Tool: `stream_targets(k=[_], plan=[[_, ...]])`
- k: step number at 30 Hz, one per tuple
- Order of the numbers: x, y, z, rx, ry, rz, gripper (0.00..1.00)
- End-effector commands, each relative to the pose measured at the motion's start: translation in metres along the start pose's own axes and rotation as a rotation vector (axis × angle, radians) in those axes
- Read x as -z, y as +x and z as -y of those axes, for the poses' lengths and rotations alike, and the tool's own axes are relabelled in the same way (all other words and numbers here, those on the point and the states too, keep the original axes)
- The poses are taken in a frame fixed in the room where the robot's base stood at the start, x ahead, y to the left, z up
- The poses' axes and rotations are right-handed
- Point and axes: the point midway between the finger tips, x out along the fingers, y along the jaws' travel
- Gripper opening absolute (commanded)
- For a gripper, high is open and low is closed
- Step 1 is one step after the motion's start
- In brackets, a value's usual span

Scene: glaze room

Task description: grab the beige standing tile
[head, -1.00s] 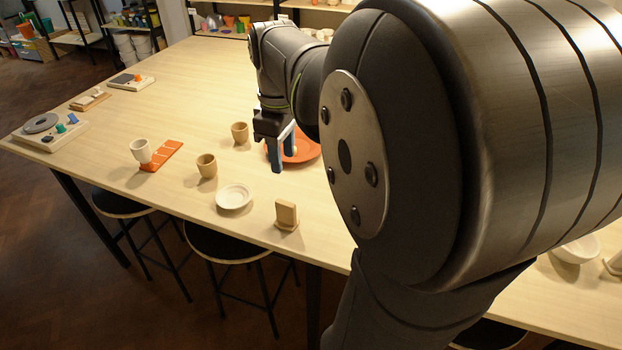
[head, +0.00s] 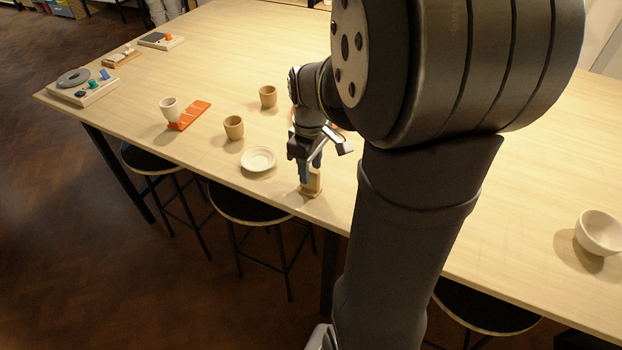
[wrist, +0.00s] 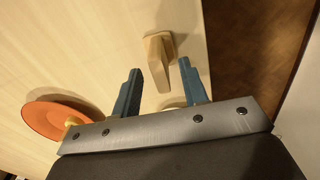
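The beige tile (head: 314,184) stands upright in a small base near the table's front edge. In the wrist view the tile (wrist: 157,60) shows just ahead of my fingertips, roughly between their lines. My gripper (head: 310,169) points down right at the tile and partly covers it in the head view. In the wrist view my gripper (wrist: 159,67) has its two blue fingers wide apart, with nothing clasped. I cannot tell how far above the tile the fingertips are.
A shallow white dish (head: 258,159) lies left of the gripper. Tan cups (head: 233,128), a white cup (head: 169,110) and an orange strip (head: 190,115) stand farther left. An orange plate (wrist: 48,121) is near one finger's side. A white bowl (head: 599,232) is far right.

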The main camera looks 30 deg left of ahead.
Motion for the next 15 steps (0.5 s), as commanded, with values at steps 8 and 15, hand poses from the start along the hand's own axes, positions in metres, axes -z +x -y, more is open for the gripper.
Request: stream_targets(k=[8, 15], plan=[[0.002, 0.036, 0.0, 0.003, -0.001, 0.001, 0.4], [0.002, 0.038, 0.0, 0.002, -0.001, 0.0, 0.4]])
